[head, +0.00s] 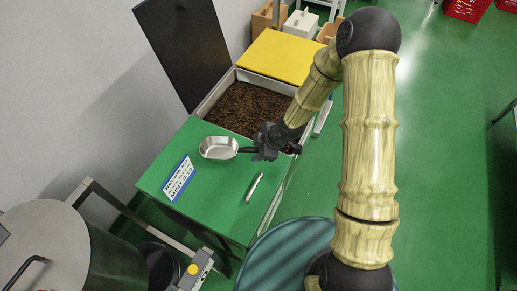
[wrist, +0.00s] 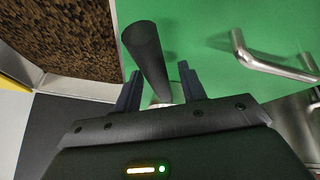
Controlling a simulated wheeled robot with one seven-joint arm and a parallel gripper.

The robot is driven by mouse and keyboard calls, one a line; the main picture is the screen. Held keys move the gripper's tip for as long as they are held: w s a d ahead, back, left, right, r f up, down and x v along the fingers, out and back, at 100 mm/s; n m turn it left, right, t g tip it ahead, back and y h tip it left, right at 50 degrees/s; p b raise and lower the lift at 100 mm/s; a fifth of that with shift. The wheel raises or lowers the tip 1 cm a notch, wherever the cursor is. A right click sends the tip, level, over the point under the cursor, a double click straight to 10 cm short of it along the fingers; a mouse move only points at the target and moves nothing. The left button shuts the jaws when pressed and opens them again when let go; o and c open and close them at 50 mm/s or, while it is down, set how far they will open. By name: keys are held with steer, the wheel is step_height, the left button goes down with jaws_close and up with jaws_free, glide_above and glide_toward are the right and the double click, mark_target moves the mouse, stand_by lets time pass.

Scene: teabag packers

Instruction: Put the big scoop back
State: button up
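The big scoop, with a shiny metal bowl (head: 218,148) and a dark handle (wrist: 147,55), is over the green tabletop in the head view, just in front of the bin. Its handle runs right to my gripper (head: 262,150). In the wrist view my gripper (wrist: 158,85) has its fingers apart, one on each side of the handle. A narrow gap shows between the handle and the right finger. The bowl is mostly hidden behind my gripper there. I cannot tell whether the scoop rests on the top or hangs just above it.
An open bin of brown granules (head: 245,108) lies behind, with a yellow cover (head: 282,56) and a raised dark lid (head: 186,48). A metal bar handle (head: 255,187) and a blue-white label (head: 179,178) are on the green top (head: 215,205). A metal drum (head: 75,250) stands front left.

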steer(key=shift+r, duration=0.15)
steer(key=p+v, duration=0.3)
steer(key=v, duration=0.9)
stand_by(0.6)
steer(key=s+d+r+m+h, duration=0.2)
steer(key=s+d+r+m, duration=0.2)
steer(key=m, duration=0.5)
steer(key=s+d+r+m+h, duration=0.3)
steer(key=s+d+r+m, duration=0.2)
steer(key=d+r+m, duration=0.3)
steer(key=shift+d+m+t, duration=0.3)
steer(key=shift+d+m, duration=0.5)
steer(key=shift+d, duration=0.2)
steer(key=shift+s+r, duration=0.15)
